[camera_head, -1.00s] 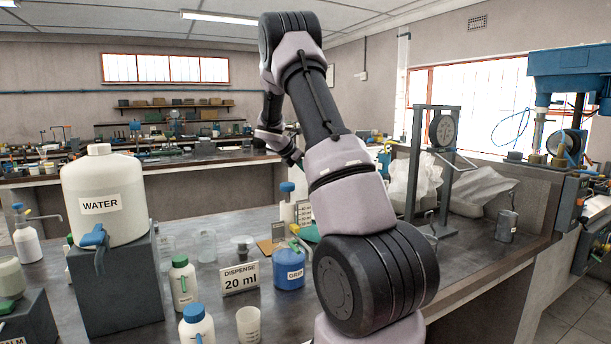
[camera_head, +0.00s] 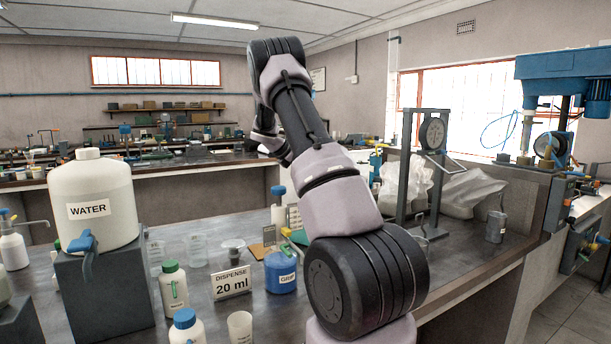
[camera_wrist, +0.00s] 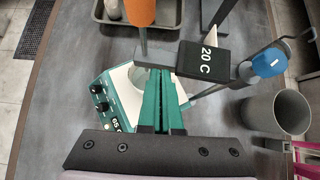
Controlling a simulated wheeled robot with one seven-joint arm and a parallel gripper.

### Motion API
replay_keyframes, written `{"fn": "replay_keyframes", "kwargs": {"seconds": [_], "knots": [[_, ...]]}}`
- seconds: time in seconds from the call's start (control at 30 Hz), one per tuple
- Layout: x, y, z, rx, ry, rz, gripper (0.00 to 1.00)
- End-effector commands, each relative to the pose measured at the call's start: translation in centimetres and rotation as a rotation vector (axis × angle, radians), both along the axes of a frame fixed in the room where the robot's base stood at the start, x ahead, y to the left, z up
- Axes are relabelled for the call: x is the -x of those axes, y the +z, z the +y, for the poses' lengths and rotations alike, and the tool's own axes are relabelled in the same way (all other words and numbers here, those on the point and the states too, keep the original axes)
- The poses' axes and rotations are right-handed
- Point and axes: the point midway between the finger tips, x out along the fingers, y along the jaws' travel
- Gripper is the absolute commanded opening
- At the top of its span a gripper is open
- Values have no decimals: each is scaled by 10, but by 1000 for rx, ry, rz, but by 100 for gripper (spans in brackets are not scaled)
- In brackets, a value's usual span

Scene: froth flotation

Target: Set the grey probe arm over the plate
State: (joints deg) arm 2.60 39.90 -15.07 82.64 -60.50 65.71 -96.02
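In the wrist view, a grey probe arm (camera_wrist: 151,75) runs as a bar from the black "20 C" block (camera_wrist: 205,62) toward a probe with an orange top (camera_wrist: 140,12). A hotplate with a white top and a green knob panel (camera_wrist: 105,102) lies below; part of its plate (camera_wrist: 124,80) shows left of my fingers. My gripper (camera_wrist: 165,76) has green fingers, close together, with no object visible between them. Their tips are close to the bar; I cannot tell whether they touch it. In the head view my arm reaches toward the back bench and my gripper is hidden.
In the wrist view, a blue knob (camera_wrist: 268,62) tops a grey rod on the right, beside a grey beaker (camera_wrist: 282,110). A tray (camera_wrist: 108,12) lies at the top left. In the head view, a water tank (camera_head: 92,190) and bottles stand on the near bench.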

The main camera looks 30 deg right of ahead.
Motion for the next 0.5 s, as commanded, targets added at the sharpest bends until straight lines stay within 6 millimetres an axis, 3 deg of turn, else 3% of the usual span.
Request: {"fn": "replay_keyframes", "kwargs": {"seconds": [0.27,0.5], "knots": [[0,4,2,2,1,-1,0],[-2,32,32,2,3,-3,0]]}}
